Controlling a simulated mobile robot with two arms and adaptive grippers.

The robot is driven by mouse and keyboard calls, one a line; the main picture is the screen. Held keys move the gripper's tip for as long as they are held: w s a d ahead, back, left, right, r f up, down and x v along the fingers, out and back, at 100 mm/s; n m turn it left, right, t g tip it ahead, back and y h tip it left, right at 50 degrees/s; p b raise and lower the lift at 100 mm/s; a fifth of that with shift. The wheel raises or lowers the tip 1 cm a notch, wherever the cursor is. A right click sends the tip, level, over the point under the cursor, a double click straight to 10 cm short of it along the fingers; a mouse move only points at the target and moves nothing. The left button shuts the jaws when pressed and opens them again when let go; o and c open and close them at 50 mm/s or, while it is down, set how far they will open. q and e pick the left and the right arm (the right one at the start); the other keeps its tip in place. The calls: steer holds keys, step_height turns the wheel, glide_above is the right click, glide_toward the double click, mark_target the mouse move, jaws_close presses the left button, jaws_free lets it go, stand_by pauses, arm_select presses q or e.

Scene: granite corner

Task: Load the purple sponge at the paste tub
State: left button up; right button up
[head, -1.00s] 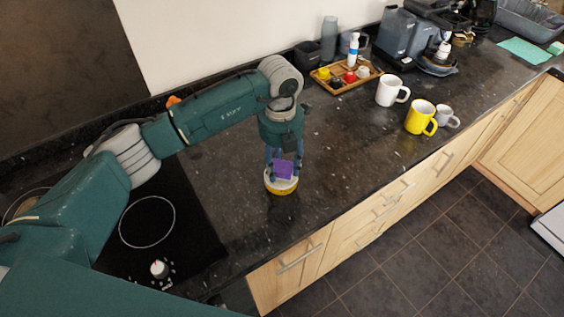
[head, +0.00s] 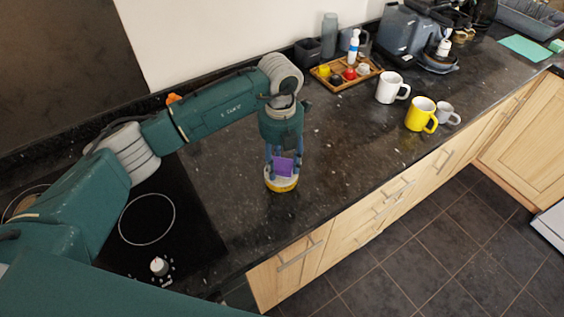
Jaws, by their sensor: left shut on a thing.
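The purple sponge (head: 283,167) is held between the fingers of my left gripper (head: 281,165), which points down and is shut on it. The paste tub (head: 281,187), white on top with a yellow lower side, stands on the dark granite counter right under the sponge. The sponge's lower edge is at the tub's open top; I cannot tell whether it touches the paste. The fingers partly cover the tub's far rim. My right gripper does not show.
A black hob (head: 147,220) lies left of the tub. A wooden tray (head: 345,77) with small items stands at the back. A white mug (head: 391,88), a yellow mug (head: 421,114) and a grey mug (head: 446,115) stand to the right. The counter around the tub is clear; its front edge is near.

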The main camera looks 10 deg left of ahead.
mark_target(282, 164)
arm_select(q)
steer(key=shift+f, duration=0.35)
stand_by(0.6)
steer(key=shift+b, duration=0.45)
stand_by(0.5)
steer(key=shift+r+p, duration=0.6)
steer(key=shift+r, duration=0.35)
steer(key=shift+r+p, duration=1.25)
steer(key=shift+r, duration=1.35)
